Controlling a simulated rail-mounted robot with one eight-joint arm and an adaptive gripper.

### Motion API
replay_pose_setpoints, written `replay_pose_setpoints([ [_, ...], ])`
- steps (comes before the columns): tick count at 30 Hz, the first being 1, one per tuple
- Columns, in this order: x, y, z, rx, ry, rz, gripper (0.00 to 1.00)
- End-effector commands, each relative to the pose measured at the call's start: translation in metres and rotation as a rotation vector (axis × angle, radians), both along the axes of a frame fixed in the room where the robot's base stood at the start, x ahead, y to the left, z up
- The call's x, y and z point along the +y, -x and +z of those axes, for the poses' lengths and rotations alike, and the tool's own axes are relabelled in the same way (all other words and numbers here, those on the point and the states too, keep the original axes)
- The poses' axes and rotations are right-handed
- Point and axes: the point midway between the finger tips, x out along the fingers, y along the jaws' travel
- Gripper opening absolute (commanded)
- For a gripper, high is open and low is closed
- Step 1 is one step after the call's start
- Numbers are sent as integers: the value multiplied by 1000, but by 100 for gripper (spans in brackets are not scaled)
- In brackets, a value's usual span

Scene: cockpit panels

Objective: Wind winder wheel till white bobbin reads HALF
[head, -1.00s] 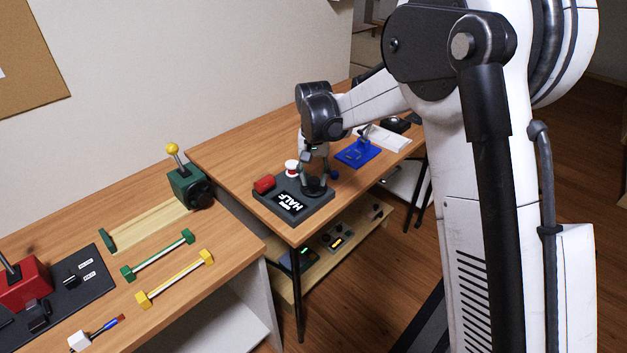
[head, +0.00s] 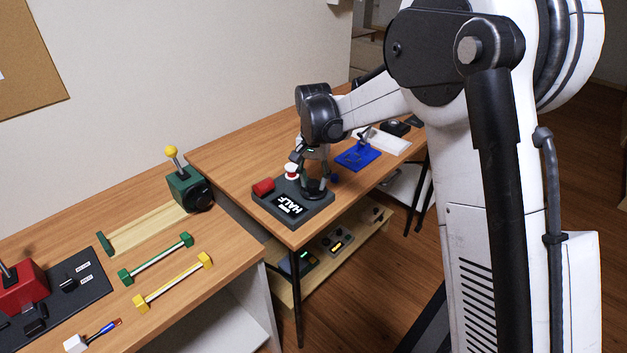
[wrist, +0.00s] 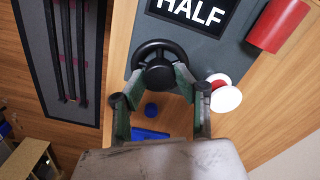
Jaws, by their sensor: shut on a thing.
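The winder is a dark grey base plate (head: 262,203) on the far table. Its black wheel (wrist: 140,52) lies flat, with a round hub in its middle. My gripper (wrist: 160,77) points down from above, its two fingers shut on the wheel's hub; in the head view my gripper (head: 316,181) partly covers the wheel. The white bobbin (wrist: 228,98), white with a red part, stands on the plate beside the wheel; it also shows in the head view (head: 291,169). A black display (head: 289,205) on the plate shows HALF in white letters.
A red cylinder (head: 263,187) lies on the plate's left corner. A blue fixture (head: 357,155) and a white tray (head: 388,141) stand further back. The left bench holds a green vise-like block (head: 189,190) and green and yellow bars. A small blue knob (wrist: 151,110) is close to my fingers.

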Motion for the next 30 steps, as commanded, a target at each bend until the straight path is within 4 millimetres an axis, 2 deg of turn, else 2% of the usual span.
replay_pose_setpoints([
  [1, 0, -1, 1, -1, -1, 0, 3],
  [2, 0, -1, 1, -1, -1, 0, 32],
  [6, 0, 0, 0, -1, -1, 0, 48],
  [13, 0, 0, 1, 0, 0, 1, 48],
  [17, 0, 0, 8, 0, 0, 1, 48],
  [20, 0, 0, 21, 0, 0, 1, 48],
  [30, 0, 0, 87, 0, 0, 1, 48],
])
